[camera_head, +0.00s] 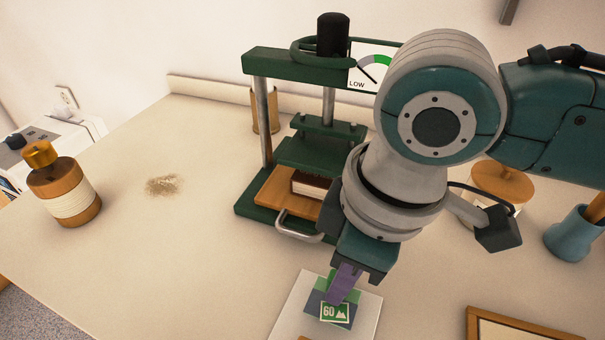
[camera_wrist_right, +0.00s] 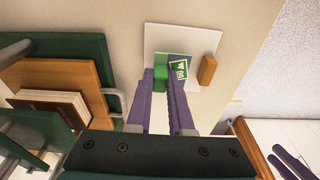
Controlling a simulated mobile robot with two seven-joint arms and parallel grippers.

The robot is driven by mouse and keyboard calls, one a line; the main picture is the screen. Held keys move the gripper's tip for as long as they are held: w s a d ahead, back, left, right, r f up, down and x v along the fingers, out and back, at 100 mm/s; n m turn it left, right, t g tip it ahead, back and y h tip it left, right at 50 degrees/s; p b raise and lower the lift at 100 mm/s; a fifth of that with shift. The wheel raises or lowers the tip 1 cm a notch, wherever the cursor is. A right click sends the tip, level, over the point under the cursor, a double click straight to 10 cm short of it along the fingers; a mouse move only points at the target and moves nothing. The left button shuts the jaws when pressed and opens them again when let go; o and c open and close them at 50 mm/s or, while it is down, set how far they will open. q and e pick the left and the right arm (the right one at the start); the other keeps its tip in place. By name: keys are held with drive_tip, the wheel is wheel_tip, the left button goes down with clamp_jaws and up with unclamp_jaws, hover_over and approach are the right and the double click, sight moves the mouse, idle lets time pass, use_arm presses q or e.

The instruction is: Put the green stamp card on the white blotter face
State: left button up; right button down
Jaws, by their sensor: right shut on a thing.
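My right gripper (camera_head: 345,283) has purple fingers and is shut on the green part of the green stamp card (camera_head: 335,314). The card has a blue-grey field and a green stamp picture marked 60 with a mountain. It shows past the fingertips in the right wrist view (camera_wrist_right: 180,69). The card is over the white blotter face (camera_head: 290,318); whether it touches is hard to tell. The blotter also shows in the right wrist view (camera_wrist_right: 155,37). Two purple fingers of my left gripper (camera_wrist_right: 288,160) show apart at that view's lower right corner; the left gripper is outside the head view.
A green press (camera_head: 270,62) stands behind the gripper, with a wooden board (camera_head: 270,190). A wooden block (camera_wrist_right: 208,69) is at the blotter's edge. A wooden frame (camera_head: 500,321) lies at front right, a blue cup (camera_head: 570,235) at right. A brown-and-white jar (camera_head: 68,195) stands left.

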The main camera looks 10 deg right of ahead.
sight(353, 296)
drive_tip(key=shift+f, duration=0.9)
drive_tip(key=shift+f, duration=0.2)
drive_tip(key=c, duration=0.8)
unclamp_jaws()
drive_tip(key=shift+r, duration=0.1)
wheel_tip(353, 296, up, 11)
drive_tip(key=d+p, duration=0.1)
drive_tip(key=p, duration=0.2)
drive_tip(key=s+a+m+t+y, duration=0.1)
drive_tip(key=s+a+m+y, duration=0.15)
drive_tip(key=s+a, duration=0.2)
drive_tip(key=s+d+f+m+h, duration=0.1)
drive_tip(key=s+d+m, duration=0.1)
drive_tip(key=d, duration=0.2)
drive_tip(key=s+d+f+m+t+h, duration=0.1)
drive_tip(key=s+d+m, duration=0.1)
drive_tip(key=s+d, duration=0.1)
drive_tip(key=s+d+f+m+h, duration=0.1)
drive_tip(key=s+d+m, duration=0.1)
drive_tip(key=d, duration=0.3)
drive_tip(key=shift+s+d+f+t+h, duration=0.15)
drive_tip(key=shift+s+d+t+h, duration=0.2)
drive_tip(key=shift+s, duration=0.2)
